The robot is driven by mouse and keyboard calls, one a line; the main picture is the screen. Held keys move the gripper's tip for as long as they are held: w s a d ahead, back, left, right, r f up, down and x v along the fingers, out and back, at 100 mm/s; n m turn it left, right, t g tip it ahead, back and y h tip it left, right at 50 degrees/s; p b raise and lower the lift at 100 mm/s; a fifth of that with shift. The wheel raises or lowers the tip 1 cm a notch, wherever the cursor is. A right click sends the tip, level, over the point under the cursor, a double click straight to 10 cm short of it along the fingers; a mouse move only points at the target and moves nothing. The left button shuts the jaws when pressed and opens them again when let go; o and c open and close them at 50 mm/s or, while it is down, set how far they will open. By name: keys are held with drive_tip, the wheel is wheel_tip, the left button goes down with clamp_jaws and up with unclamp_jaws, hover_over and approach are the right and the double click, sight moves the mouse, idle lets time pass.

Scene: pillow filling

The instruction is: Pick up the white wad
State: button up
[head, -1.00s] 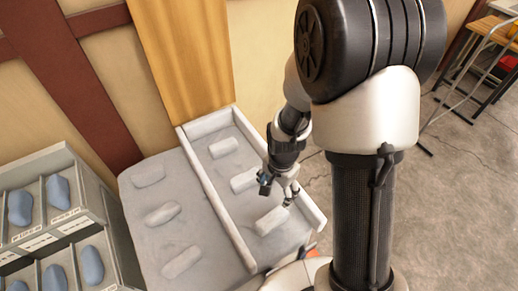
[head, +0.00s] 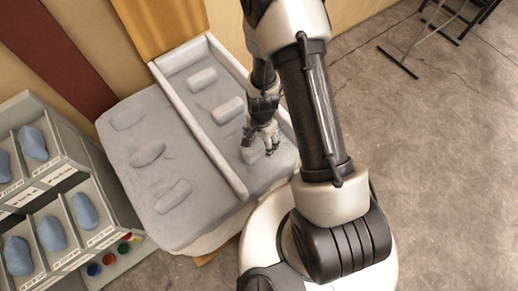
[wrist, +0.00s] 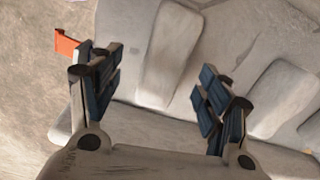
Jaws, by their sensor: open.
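Several pale grey-white wads lie on the two-part grey table. In the head view, three are in the rimmed right section: a far wad (head: 201,79), a middle wad (head: 229,109) and a near wad (head: 251,154). My gripper (head: 264,138) is low over the near wad and partly hides it. In the wrist view, my open gripper (wrist: 158,78) has its dark-padded fingers apart. One wad (wrist: 170,52) shows between the fingertips, and another wad (wrist: 284,96) is beyond the right finger. Contact with the wad cannot be told.
A raised divider (head: 202,133) splits the table (head: 180,150). Three wads lie in the left section, such as one at its middle (head: 148,154). A grey bin rack (head: 75,165) with blue lumps stands at the left. An orange piece (wrist: 66,43) shows beside the table.

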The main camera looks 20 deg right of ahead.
sight(259, 151)
drive_tip(key=f+b, duration=0.2)
drive_tip(key=f, duration=0.1)
drive_tip(key=f+b, duration=0.1)
drive_tip(key=f, duration=0.1)
drive_tip(key=shift+w+a+f+b, duration=0.2)
drive_tip(key=shift+a+b, duration=0.1)
drive_tip(key=shift+b, duration=0.05)
drive_tip(key=shift+r, duration=0.1)
drive_tip(key=c, duration=1.2)
